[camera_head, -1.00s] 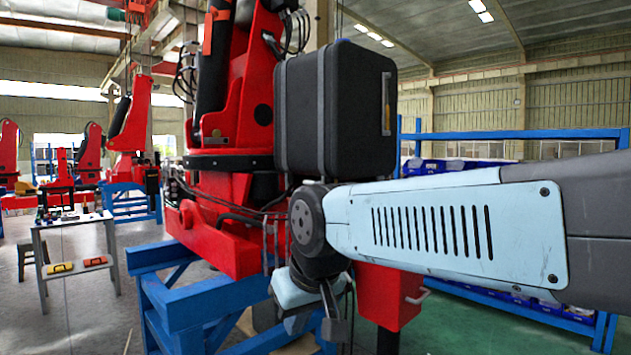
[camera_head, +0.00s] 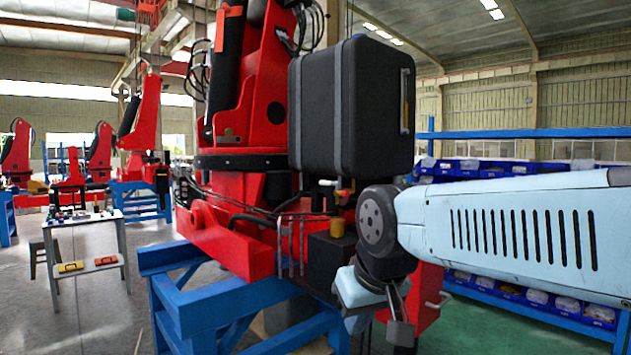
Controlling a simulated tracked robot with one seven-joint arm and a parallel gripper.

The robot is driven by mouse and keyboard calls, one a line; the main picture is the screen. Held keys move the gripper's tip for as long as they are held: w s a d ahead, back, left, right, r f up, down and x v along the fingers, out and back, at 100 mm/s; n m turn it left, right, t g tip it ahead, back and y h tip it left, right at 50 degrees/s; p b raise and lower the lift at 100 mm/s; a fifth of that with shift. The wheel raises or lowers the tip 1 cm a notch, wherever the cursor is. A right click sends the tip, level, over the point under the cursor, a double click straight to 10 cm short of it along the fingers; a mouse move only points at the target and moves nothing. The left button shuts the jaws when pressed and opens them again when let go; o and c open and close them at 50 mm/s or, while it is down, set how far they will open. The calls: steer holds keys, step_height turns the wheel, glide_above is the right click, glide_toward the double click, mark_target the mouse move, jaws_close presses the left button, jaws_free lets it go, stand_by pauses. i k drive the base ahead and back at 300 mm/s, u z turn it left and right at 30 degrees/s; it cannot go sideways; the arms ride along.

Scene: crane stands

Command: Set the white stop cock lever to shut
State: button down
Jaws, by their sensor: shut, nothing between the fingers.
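A small white lever (camera_head: 328,183) shows just below the black case, beside a red fitting on the red crane. It is too small for me to tell its setting exactly; it looks roughly level. My gripper (camera_head: 388,328) hangs at the end of my pale blue arm, lower and to the right of the lever. It points downward in front of the crane's red box, is shut and empty, and is apart from the lever. My wrist hides part of the crane behind it.
The black case (camera_head: 351,105) overhangs the lever area. A blue stand (camera_head: 222,305) carries the crane. A yellow-topped dark block (camera_head: 333,255) sits left of my wrist. Blue shelves with bins (camera_head: 480,168) stand behind at right. A small table (camera_head: 85,222) stands at left.

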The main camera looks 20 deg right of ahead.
mark_target(337, 184)
steer(key=z, duration=0.05)
steer(key=i, duration=0.95)
steer(key=u, duration=0.1)
